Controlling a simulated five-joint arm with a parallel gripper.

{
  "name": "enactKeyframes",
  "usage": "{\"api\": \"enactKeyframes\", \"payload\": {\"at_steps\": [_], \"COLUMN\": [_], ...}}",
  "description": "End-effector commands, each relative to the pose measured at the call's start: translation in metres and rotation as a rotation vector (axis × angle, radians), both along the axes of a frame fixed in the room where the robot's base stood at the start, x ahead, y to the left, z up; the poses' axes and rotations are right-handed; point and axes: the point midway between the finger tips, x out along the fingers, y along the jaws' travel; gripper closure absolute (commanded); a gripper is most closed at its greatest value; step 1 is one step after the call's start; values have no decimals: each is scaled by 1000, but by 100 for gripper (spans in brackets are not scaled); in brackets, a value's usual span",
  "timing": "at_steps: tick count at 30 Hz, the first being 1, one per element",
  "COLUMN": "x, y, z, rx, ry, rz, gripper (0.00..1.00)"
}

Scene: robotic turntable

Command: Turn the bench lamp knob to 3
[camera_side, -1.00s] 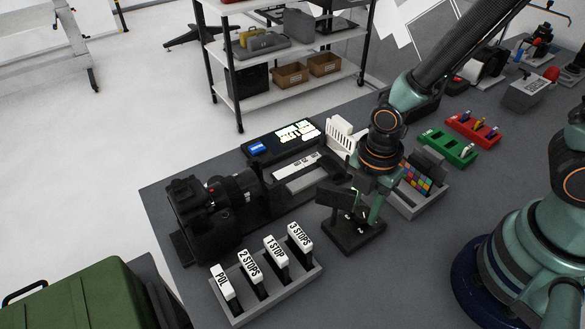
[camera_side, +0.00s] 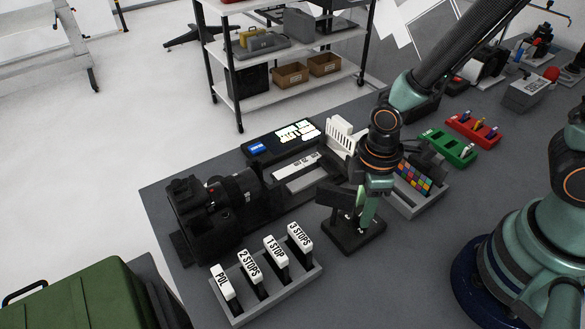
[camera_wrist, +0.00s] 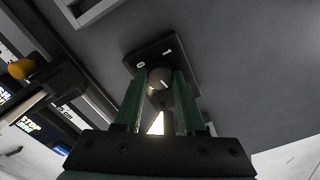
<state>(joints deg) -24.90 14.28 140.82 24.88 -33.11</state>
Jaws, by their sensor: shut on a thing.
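The bench lamp (camera_side: 338,196) stands on a black base (camera_side: 352,239) near the middle of the side view. My gripper (camera_side: 366,214) points down over the base and hides the knob there. In the wrist view, the round dark knob (camera_wrist: 159,77) sits between the two green fingers of my gripper (camera_wrist: 159,85). The fingers are shut on it. The knob has a light pointer line. Marks that look like 0 and 1 show on the base plate (camera_wrist: 152,52) beyond it. Other marks are hidden by the fingers.
A holder (camera_side: 236,316) with several labelled filters stands in front, left of the lamp. A camera (camera_side: 203,215) lies behind it. A tray with a colour chart (camera_side: 414,178) stands right of the lamp. Bare bench (camera_side: 400,270) lies at front right.

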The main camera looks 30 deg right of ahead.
Motion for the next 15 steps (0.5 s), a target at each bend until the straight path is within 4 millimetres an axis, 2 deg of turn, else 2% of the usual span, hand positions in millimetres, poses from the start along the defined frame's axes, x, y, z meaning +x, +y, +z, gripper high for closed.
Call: {"api": "enactKeyframes", "payload": {"at_steps": [15], "x": [0], "y": [0], "z": [0], "rx": [-1], "ry": [1], "rz": [-439], "gripper": [100]}}
